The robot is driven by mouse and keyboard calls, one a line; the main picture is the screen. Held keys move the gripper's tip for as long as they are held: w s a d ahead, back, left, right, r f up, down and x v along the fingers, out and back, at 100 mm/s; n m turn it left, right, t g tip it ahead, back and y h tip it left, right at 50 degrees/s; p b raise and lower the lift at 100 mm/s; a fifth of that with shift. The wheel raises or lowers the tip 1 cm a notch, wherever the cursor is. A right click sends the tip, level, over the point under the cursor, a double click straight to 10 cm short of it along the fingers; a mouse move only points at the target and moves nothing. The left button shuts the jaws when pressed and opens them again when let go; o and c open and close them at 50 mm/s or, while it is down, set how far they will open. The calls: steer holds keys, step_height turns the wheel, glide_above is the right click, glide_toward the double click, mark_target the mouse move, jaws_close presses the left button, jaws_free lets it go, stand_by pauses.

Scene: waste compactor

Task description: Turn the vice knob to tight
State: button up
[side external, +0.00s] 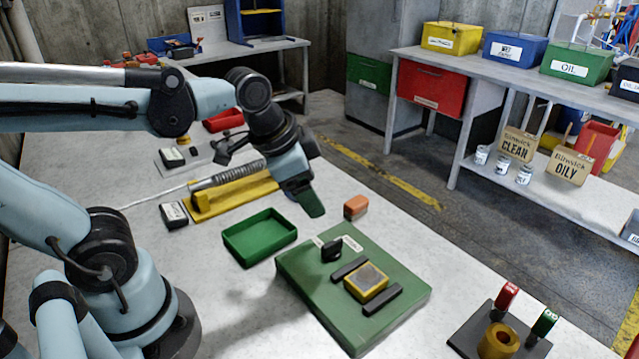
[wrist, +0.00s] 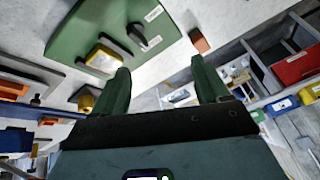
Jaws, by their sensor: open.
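The vice is a green base (side external: 300,270) on the table, with two dark jaw bars and a yellow block with a grey top (side external: 367,280) between them. The black vice knob (side external: 332,250) stands on the base near two white labels. In the wrist view the knob (wrist: 140,36) is beyond my fingertips, slightly to the left, and the yellow block (wrist: 103,60) is left of it. My gripper (side external: 312,208) is above and behind the knob, clear of it. In the wrist view my gripper's fingers (wrist: 160,70) are apart with nothing between them. The label text is unreadable.
An orange block (side external: 356,207) lies behind the vice. An empty green tray (side external: 260,240) is left of it. A yellow holder with a spring-like tool (side external: 232,193) lies farther back. A brass cup (side external: 498,341) stands on a dark plate beside red and green handles at the front right.

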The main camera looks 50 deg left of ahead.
mark_target(332, 242)
steer(key=w+d+r+m+g, duration=0.25)
steer(key=m+g, duration=0.25)
steer(key=m, duration=0.8)
steer(key=f, duration=1.2)
steer(key=shift+w+d+f, duration=0.25)
steer(key=shift+d+f, duration=0.1)
steer(key=shift+f, duration=0.05)
steer(key=c, duration=1.1)
steer(key=shift+o, duration=0.2)
